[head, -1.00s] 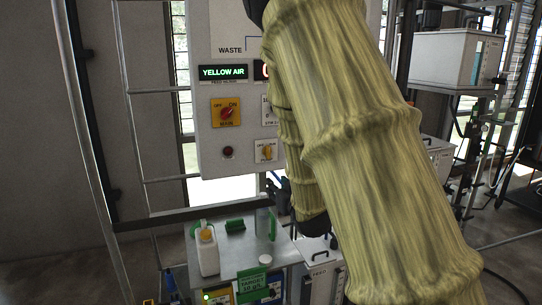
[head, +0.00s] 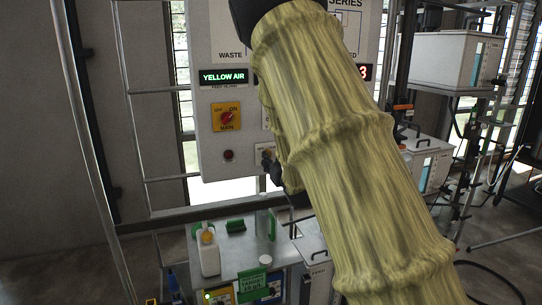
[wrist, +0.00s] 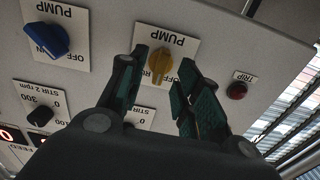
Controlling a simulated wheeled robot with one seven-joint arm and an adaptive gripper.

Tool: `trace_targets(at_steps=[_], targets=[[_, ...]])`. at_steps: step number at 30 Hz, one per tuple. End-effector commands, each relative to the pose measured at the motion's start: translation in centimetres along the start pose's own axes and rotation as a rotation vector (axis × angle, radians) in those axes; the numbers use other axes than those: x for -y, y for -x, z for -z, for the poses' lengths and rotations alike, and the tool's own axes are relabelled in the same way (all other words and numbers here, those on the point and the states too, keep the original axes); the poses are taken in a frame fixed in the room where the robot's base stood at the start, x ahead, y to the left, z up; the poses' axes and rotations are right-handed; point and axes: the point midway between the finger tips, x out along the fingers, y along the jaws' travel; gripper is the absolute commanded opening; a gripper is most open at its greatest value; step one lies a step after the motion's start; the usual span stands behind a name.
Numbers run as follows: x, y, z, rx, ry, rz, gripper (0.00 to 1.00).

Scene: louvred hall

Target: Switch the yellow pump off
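The yellow pump knob (wrist: 160,68) sits on a white plate marked PUMP, upside down in the wrist view. It looks roughly upright in that picture; its setting labels are partly hidden, so I cannot tell its setting for sure. My gripper (wrist: 159,57) is open, with one finger on each side of the knob in that view; I see no clear contact. In the head view my gripper (head: 270,166) is at the panel's lower part, and it and my arm hide the yellow knob.
The control panel (head: 206,142) also carries a red and yellow MAIN switch (head: 226,117) and a dark red TRIP button (wrist: 236,90). A blue pump knob (wrist: 47,40) and a black stir knob (wrist: 40,115) are nearby. A bench (head: 190,262) with a white bottle (head: 209,255) stands below.

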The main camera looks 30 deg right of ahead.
Motion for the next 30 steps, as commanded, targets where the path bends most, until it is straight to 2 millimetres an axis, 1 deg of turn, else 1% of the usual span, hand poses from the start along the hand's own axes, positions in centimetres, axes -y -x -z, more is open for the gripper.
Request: trace_targets(at_steps=[3, 6, 17, 18, 22, 23, 30], targets=[[0.0, -1.1, 0.1, 0.001, 0.000, 0.000, 0.33], [0.0, -1.6, 0.0, 0.001, -0.001, -0.001, 0.33], [0.0, -1.9, -0.1, 0.000, -0.001, 0.000, 0.33], [0.0, -1.9, -0.1, 0.000, -0.001, 0.000, 0.26], [0.0, -1.9, -0.1, 0.000, -0.001, 0.000, 0.02], [0.0, -1.9, -0.1, 0.001, -0.001, 0.000, 0.00], [0.0, -1.9, -0.1, 0.000, 0.005, -0.001, 0.00]])
